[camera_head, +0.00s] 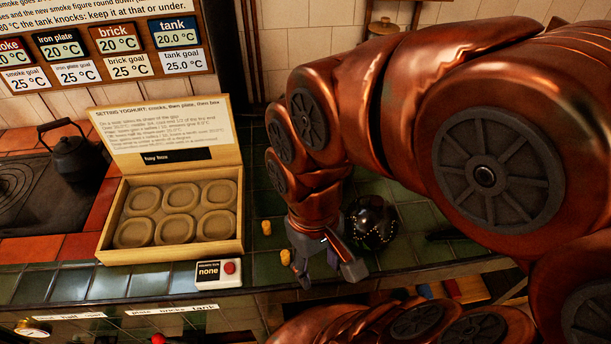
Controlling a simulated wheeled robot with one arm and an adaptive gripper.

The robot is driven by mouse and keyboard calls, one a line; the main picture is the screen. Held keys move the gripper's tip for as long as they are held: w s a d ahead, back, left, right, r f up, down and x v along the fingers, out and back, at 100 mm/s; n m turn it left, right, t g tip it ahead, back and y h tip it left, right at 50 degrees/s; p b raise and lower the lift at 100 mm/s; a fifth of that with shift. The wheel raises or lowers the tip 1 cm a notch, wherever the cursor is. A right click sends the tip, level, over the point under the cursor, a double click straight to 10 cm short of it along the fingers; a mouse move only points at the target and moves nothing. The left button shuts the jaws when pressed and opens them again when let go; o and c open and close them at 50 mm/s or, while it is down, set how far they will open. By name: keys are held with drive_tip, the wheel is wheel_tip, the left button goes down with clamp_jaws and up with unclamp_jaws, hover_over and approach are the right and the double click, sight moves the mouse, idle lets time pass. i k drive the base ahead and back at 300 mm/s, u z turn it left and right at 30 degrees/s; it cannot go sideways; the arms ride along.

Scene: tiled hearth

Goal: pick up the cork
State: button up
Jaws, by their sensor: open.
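Two small yellow-tan pieces that look like corks lie on the green tiles right of the hay box. One cork-like piece (266,227) is farther back and stands clear of my gripper. The other cork-like piece (285,257) is nearer the front, just left of my gripper's left finger. I cannot tell which one the task names. My gripper (328,272) points down over the front of the tiled counter, with its fingers apart. No object shows between the fingers.
An open wooden hay box (172,253) with several round hollows stands left. A small "none" display with a red button (230,267) is at the counter edge. A dark glossy round vessel (371,222) sits close behind my gripper. A black kettle (73,155) is far left.

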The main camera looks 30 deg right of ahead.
sight(284, 254)
drive_tip(key=u, duration=0.25)
drive_tip(key=k, duration=1.2)
drive_tip(key=u, duration=1)
drive_tip(key=k, duration=0.65)
drive_tip(key=u, duration=0.3)
